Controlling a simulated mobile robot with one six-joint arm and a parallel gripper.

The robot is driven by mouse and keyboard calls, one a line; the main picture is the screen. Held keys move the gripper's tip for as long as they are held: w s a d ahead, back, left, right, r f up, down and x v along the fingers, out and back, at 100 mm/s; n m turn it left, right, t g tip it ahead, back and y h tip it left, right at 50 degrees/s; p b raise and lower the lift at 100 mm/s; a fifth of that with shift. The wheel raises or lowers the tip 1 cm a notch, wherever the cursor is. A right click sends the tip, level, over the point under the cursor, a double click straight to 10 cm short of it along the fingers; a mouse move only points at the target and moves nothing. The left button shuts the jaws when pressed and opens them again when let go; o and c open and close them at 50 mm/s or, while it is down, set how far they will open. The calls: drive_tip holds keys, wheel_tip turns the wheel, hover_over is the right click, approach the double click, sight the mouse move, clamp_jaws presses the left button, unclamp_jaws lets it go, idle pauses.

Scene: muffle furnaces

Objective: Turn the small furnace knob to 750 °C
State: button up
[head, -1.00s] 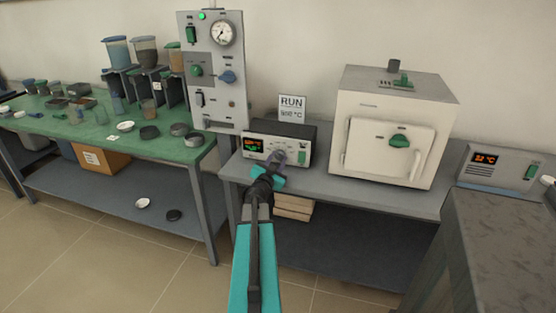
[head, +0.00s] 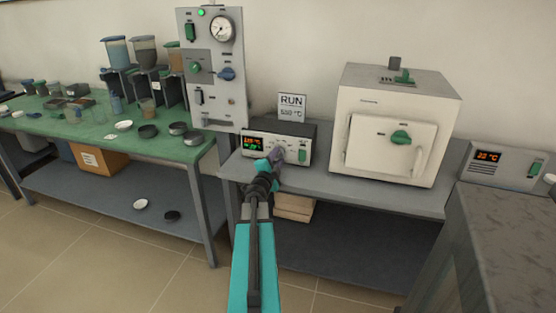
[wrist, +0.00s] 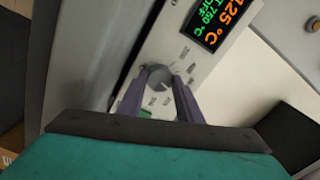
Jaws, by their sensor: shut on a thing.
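The small furnace controller (head: 290,134) is a grey box on the bench with a lit display (head: 253,143). The round grey knob (wrist: 160,78) sits below the display, between the two fingers of my gripper (wrist: 163,80). My gripper (head: 277,155) is shut on the knob, which it hides in the head view.
A RUN sign (head: 292,107) stands behind the controller. A white furnace (head: 395,125) is to its right, with another display unit (head: 503,166) further right. A tall gauge panel (head: 212,70) stands left, beside a green table (head: 80,140) with dishes and hoppers.

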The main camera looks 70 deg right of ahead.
drive_tip(key=shift+a+f+m, duration=0.1)
drive_tip(key=shift+m, duration=0.2)
drive_tip(key=o, duration=1)
drive_tip(key=shift+o, duration=0.2)
drive_tip(key=shift+a, duration=0.1)
drive_tip(key=shift+s+a, duration=0.15)
drive_tip(key=shift+a, duration=1.85)
drive_tip(key=shift+s+a, duration=0.15)
drive_tip(key=shift+a, duration=1.85)
drive_tip(key=shift+a+r+p, duration=0.15)
drive_tip(key=shift+r+p, duration=0.05)
drive_tip(key=shift+p, duration=0.65)
